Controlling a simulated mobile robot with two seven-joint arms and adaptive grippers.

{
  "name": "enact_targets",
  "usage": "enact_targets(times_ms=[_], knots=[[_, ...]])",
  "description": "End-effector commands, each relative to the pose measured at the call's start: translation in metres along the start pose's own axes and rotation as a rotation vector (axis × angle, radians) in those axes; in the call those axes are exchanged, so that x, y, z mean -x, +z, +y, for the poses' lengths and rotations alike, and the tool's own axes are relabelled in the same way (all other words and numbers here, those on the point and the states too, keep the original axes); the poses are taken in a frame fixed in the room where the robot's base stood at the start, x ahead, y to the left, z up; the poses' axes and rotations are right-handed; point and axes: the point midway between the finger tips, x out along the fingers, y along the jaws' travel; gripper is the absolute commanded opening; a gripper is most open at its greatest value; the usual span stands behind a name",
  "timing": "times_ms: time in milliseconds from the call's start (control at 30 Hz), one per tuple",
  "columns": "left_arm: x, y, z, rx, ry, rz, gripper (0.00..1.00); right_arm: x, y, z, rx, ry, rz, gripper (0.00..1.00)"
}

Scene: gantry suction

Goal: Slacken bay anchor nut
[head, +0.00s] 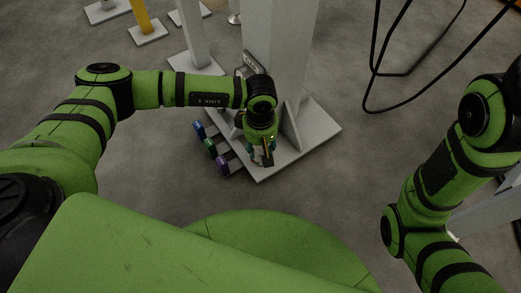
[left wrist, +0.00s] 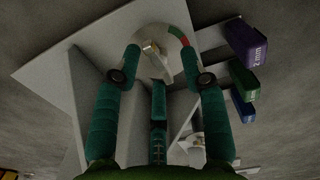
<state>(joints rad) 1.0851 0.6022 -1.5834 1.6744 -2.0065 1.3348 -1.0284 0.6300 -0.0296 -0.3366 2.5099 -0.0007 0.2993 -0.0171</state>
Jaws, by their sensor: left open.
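The anchor nut (left wrist: 151,47) shows in the left wrist view as a small pale metal piece on a round disc (left wrist: 165,39) with red and green marks along its right edge. The disc lies on the white base plate (left wrist: 60,68). My left gripper (head: 262,159) is open over the front of the plate in the head view. In the left wrist view its teal fingers (left wrist: 160,60) are spread, with the nut between and slightly beyond the tips. I see no clear contact. In the head view the gripper hides the nut. My right gripper is out of view.
Blue (head: 199,129), green (head: 210,147) and purple (head: 223,164) blocks sit left of the plate; the purple one (left wrist: 248,41) bears a "2 mm" label. A thick white column (head: 280,50) with gussets rises behind the gripper. Black cables (head: 374,60) hang at upper right.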

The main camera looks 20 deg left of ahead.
Motion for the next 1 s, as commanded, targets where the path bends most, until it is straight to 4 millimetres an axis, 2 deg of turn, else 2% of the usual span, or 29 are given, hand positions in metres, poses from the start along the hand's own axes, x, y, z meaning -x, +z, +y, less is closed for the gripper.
enact_targets(times_ms=[33, 267, 300, 367, 400, 667, 833, 1000], knots=[[-0.006, 0.000, 0.000, 0.000, 0.001, 0.000, 0.43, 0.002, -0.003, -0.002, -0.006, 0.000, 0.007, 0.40], [-0.005, 0.000, 0.001, -0.001, 0.001, 0.000, 0.43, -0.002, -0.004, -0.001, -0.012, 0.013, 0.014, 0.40], [-0.005, 0.000, 0.001, -0.001, 0.001, -0.001, 0.39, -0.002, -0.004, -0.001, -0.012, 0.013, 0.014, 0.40], [-0.005, 0.000, 0.001, -0.001, 0.001, -0.001, 0.15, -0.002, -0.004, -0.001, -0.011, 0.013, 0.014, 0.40], [-0.005, 0.000, 0.001, -0.001, 0.001, -0.001, 0.00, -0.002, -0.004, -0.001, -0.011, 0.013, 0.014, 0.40], [-0.005, 0.001, -0.002, 0.012, -0.007, -0.001, 0.00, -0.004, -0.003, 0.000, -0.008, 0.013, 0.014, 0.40], [-0.004, 0.001, -0.004, 0.143, -0.012, 0.000, 0.00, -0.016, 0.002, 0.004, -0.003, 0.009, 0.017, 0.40], [-0.008, 0.001, -0.005, 0.204, -0.016, 0.001, 0.00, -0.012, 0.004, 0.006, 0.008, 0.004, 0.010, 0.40]])
